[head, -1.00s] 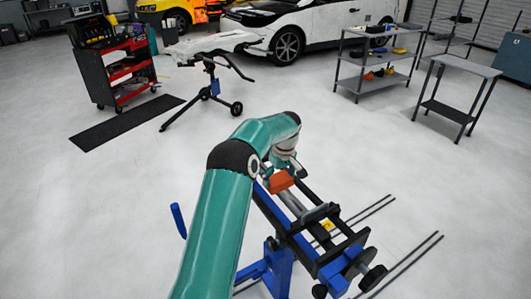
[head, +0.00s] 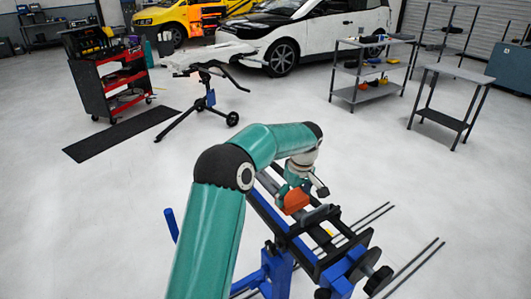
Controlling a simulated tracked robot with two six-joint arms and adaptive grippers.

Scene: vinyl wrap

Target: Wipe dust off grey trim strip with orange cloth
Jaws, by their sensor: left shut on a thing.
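The orange cloth (head: 296,201) is a bunched piece under my left gripper (head: 298,184), which is shut on it. The grey trim strip (head: 268,182) lies lengthwise on a blue and black stand (head: 299,247). The cloth is over the strip and seems to touch it, though the contact is not clear. My arm and the cloth hide part of the strip. Dust on it is too small to make out. My right gripper is not in view.
A red tool cart (head: 108,82), a folding stand (head: 207,100) with a white panel (head: 215,58), a grey shelf (head: 368,91) and a small grey table (head: 446,105) stand farther back. Open floor surrounds the blue and black stand.

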